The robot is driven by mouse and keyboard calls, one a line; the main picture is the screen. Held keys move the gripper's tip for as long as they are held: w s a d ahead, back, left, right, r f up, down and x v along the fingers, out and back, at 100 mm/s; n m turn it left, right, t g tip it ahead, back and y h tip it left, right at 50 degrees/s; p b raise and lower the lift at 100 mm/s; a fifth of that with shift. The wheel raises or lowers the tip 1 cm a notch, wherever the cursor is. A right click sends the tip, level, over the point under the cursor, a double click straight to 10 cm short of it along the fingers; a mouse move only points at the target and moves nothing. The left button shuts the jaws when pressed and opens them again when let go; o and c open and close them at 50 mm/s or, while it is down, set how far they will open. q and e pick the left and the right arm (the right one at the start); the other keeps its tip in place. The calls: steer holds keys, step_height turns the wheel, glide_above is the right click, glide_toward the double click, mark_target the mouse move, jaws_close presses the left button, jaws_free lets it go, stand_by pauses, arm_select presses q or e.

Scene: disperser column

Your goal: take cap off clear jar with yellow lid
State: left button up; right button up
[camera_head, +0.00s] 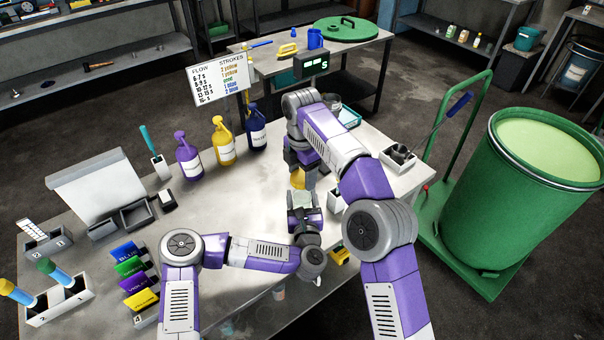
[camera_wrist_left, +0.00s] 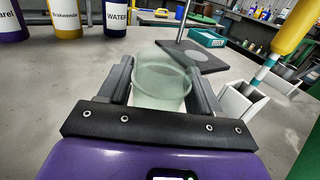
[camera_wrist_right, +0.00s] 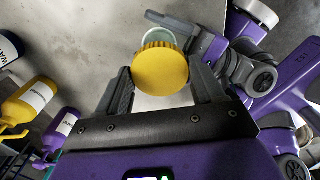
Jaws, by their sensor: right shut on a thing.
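The clear jar (camera_wrist_left: 162,80) is pale green and see-through, and its top shows open in the left wrist view. My left gripper (camera_wrist_left: 162,88) has a finger against each side of it and is shut on it. The yellow lid (camera_wrist_right: 161,70) is round with a ribbed edge. My right gripper (camera_wrist_right: 160,82) is shut on it. In the right wrist view part of the jar (camera_wrist_right: 182,38) shows behind the lid. In the head view the lid (camera_head: 298,179) is above the left gripper (camera_head: 304,203), and my right arm partly hides it.
Purple (camera_head: 188,156), yellow (camera_head: 222,142) and dark blue (camera_head: 255,128) bottles stand at the back of the table. A white holder (camera_head: 336,201) is right of the jar. A large green drum (camera_head: 510,200) stands on the right.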

arm_select(q)
steer(key=shift+o, duration=1.4)
